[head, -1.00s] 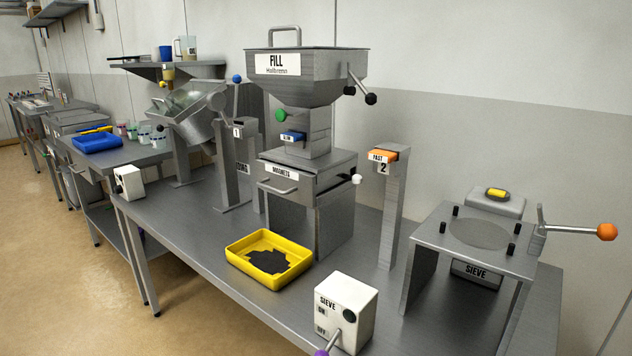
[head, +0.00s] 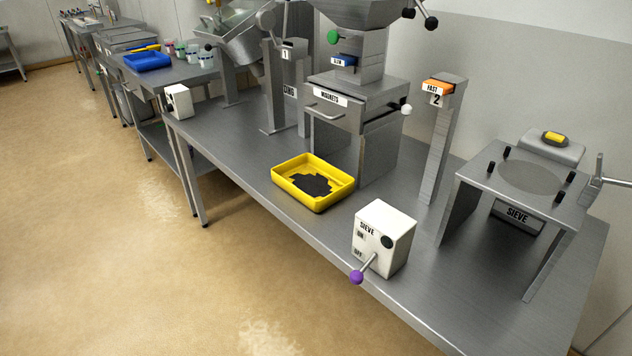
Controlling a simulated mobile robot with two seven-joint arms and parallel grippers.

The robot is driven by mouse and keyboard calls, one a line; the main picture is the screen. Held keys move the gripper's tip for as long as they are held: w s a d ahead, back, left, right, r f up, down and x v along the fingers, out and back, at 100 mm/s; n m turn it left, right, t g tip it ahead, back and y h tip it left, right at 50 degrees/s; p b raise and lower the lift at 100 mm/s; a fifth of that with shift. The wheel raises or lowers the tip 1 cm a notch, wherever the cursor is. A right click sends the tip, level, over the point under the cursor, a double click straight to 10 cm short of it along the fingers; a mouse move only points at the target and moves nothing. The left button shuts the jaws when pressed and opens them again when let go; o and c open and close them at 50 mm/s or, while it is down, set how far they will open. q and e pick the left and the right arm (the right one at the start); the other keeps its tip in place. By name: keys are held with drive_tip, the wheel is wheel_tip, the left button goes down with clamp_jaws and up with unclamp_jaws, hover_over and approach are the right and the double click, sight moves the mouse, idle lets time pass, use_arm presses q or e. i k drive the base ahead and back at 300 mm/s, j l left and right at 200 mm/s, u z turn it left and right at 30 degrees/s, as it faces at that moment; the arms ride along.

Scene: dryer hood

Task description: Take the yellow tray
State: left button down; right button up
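The yellow tray (head: 318,204) sits flat on the grey metal table (head: 240,152), near its front edge. A patch of dark material (head: 311,185) lies on the tray's floor. The tray is in front of the magnets drawer unit (head: 335,112) and left of the white sieve switch box (head: 386,236). Nothing touches or covers the tray. Neither of my grippers shows in the head view.
The switch box's purple-knobbed lever (head: 357,276) sticks out past the front edge. The post labelled 2 (head: 440,150) and the sieve stand (head: 520,180) are to the right. A blue tray (head: 148,62) lies on a farther table. The floor in front is clear.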

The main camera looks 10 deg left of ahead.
sight(317, 184)
drive_tip(key=j+z, duration=0.15)
drive_tip(key=z, duration=0.3)
drive_tip(key=i+j+z, duration=0.1)
drive_tip(key=z, duration=0.3)
drive_tip(key=j+z, duration=0.3)
drive_tip(key=z, duration=0.15)
drive_tip(key=j+z, duration=0.2)
drive_tip(key=j, duration=0.25)
drive_tip(key=k+j+z, duration=0.2)
drive_tip(key=j, duration=0.25)
drive_tip(key=i, duration=0.1)
